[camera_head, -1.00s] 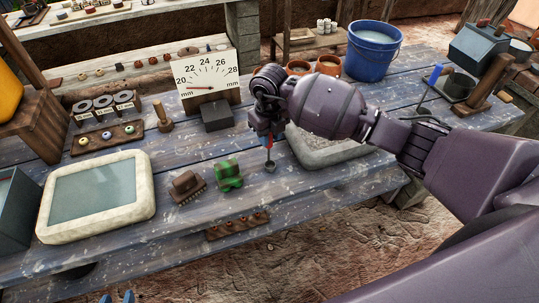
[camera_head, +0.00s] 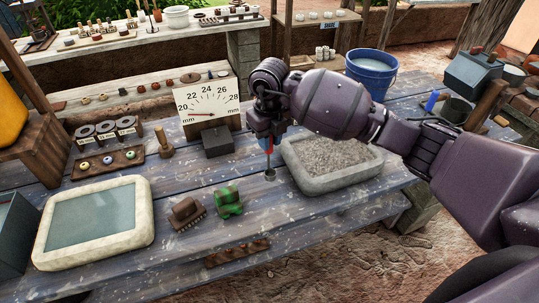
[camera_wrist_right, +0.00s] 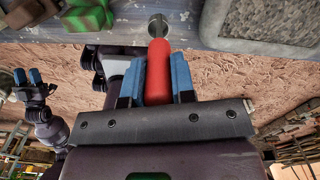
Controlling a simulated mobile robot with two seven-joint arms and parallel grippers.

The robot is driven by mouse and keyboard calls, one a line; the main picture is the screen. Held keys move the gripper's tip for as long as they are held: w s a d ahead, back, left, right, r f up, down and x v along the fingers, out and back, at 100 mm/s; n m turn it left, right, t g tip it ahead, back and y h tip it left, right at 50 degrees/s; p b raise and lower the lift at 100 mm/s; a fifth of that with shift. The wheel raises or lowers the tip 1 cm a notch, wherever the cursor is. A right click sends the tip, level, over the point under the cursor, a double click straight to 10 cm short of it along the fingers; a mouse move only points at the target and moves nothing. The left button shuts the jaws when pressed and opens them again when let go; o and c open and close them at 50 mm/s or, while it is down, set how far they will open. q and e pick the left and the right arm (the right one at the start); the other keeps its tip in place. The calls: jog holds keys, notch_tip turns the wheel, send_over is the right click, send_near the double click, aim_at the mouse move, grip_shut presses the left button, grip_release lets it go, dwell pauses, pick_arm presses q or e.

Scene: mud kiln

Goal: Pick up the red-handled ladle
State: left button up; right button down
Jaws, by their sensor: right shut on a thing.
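The red-handled ladle (camera_head: 268,147) hangs from my right gripper (camera_head: 267,138) in the head view, with its small grey cup (camera_head: 270,174) pointing down over the blue bench. In the right wrist view the blue fingers of my right gripper (camera_wrist_right: 156,84) close on both sides of the red handle (camera_wrist_right: 158,66), with the ladle's round metal cup beyond. The cup looks clear of the bench top. My left gripper (camera_wrist_right: 29,77) shows in the right wrist view, open and empty, away from the ladle. It is outside the head view.
A stone tray of grey grit (camera_head: 331,164) lies right of the ladle. Green (camera_head: 229,202) and brown (camera_head: 187,213) blocks stand in front of it to the left. A dial board (camera_head: 210,108) stands behind, a blue bucket (camera_head: 371,75) at the back right.

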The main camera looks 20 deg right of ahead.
notch_tip(320, 180, up, 12)
jog(key=shift+f, duration=0.1)
jog(key=c, duration=1.5)
grip_release()
jog(key=shift+c, duration=1.4)
